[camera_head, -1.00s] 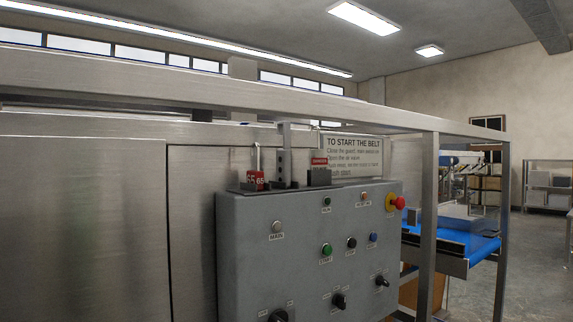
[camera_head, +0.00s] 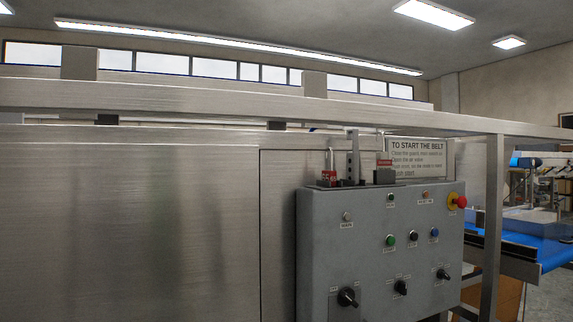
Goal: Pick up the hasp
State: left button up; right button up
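No hasp can be made out for certain. On top of the grey control box (camera_head: 375,285) stand a red padlock (camera_head: 328,177) with a raised metal shackle, an upright grey metal piece (camera_head: 353,155), and a dark grey block (camera_head: 384,177) with a red danger tag (camera_head: 384,162) at its top. These are small, and I cannot tell whether one of them is the hasp. Neither of my grippers is in view.
The box front carries buttons, rotary switches and a red emergency stop (camera_head: 457,201). A sign (camera_head: 418,158) stands behind the box. A steel frame post (camera_head: 492,230) and a blue conveyor belt (camera_head: 540,245) are at the right. A steel panel (camera_head: 130,230) fills the left.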

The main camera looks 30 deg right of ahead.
aim_at(352, 158)
jog(key=u, duration=0.05)
jog(key=i, duration=1)
jog(key=z, duration=0.2)
